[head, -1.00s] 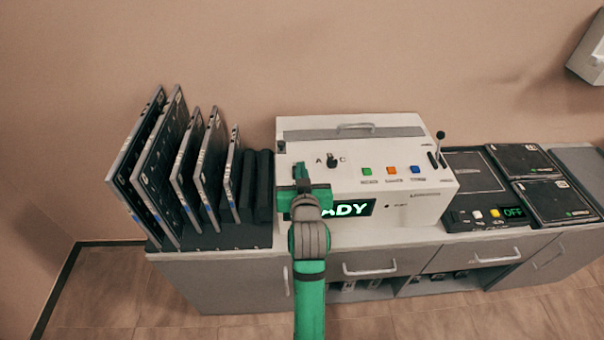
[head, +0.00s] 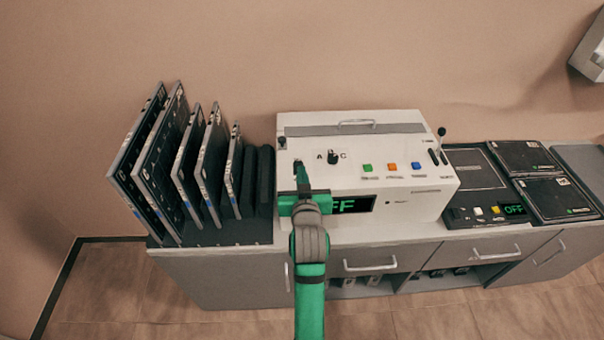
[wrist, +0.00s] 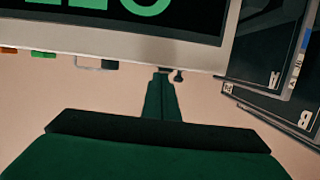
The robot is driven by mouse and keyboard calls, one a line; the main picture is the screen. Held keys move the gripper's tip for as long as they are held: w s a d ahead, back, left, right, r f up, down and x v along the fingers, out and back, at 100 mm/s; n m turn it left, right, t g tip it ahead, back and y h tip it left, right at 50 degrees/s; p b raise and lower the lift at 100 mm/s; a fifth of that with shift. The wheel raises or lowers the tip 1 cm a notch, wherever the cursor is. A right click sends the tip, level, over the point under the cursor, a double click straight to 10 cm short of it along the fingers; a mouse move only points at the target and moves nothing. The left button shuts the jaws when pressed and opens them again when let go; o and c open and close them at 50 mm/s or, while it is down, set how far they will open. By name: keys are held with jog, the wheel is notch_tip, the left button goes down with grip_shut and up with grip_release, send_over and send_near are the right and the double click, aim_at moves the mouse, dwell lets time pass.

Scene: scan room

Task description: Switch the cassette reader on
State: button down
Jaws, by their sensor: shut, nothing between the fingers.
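The cassette reader (head: 410,205) is a white box on the cabinet top in the head view. Its dark front display (head: 356,204) shows green letters "FF"; my gripper covers the left part. My green gripper (head: 301,172) is shut and empty, over the reader's top near its left front edge. A small dark part (head: 297,163) shows at its fingertips; whether they touch it is unclear. In the wrist view the shut fingers (wrist: 162,85) point at the reader's edge, beside a small dark knob (wrist: 178,76).
The reader's top bears a dark A–C selector (head: 333,157), green, orange and blue buttons (head: 392,167) and a lever (head: 440,141). Several upright cassettes (head: 160,165) stand at left. A dark unit (head: 492,214) at right reads "OFF", with flat cassettes (head: 558,197) beside it.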

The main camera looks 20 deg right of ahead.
jog(key=shift+r, duration=0.55)
jog(key=r, duration=0.1)
jog(key=s+r, duration=0.1)
jog(key=r, duration=0.1)
jog(key=shift+s+a, duration=0.15)
jog(key=shift+a, duration=0.05)
jog(key=s+a, duration=0.2)
jog(key=s, duration=0.7)
jog(key=shift+a+r, duration=0.15)
jog(key=shift+a, duration=0.15)
